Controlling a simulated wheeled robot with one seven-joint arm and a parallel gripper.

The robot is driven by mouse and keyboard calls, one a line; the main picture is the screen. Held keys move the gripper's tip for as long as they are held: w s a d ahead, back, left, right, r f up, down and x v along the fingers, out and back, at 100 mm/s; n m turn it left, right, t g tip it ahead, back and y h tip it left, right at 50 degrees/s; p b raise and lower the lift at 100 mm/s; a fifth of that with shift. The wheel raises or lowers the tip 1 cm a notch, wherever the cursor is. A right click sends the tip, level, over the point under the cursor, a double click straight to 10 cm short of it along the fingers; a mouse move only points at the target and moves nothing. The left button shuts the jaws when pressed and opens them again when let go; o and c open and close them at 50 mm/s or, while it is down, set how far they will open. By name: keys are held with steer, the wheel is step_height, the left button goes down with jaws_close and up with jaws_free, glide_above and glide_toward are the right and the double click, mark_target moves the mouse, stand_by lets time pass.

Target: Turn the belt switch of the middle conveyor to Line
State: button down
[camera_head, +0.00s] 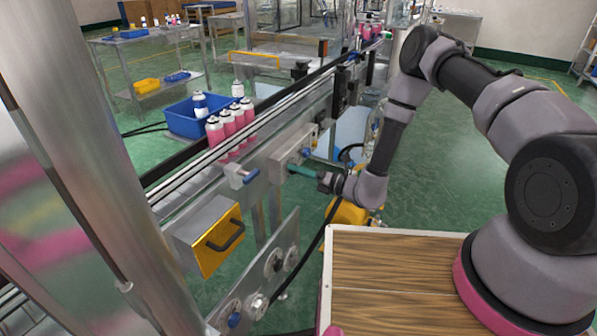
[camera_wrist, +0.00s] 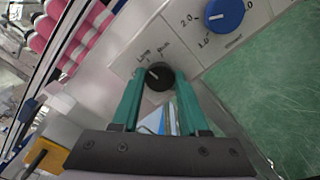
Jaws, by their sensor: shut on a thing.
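The belt switch is a round black knob (camera_wrist: 159,77) on a pale panel in the wrist view. The small labels above it seem to read "Line" and "Run". A short white mark on the knob points to the upper left, roughly toward the "Line" side. My gripper (camera_wrist: 156,88) has its two teal fingers on either side of the knob and is shut on it. In the head view my gripper (camera_head: 292,169) reaches the control box (camera_head: 291,146) on the side of the conveyor (camera_head: 258,130). The knob itself is too small to make out there.
A blue dial (camera_wrist: 224,15) with numbers sits close by on the panel. Pink cans (camera_head: 237,120) stand along the conveyor, with a blue bin (camera_head: 187,124) behind. A yellow-fronted box with a handle (camera_head: 220,240) juts out nearer me. Green floor (camera_head: 455,160) is open at right.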

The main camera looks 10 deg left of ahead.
steer(key=shift+m, duration=0.3)
steer(key=shift+c, duration=2.1)
jaws_free()
steer(key=v, duration=1.1)
steer(key=shift+f, duration=0.1)
steer(key=shift+w, duration=0.1)
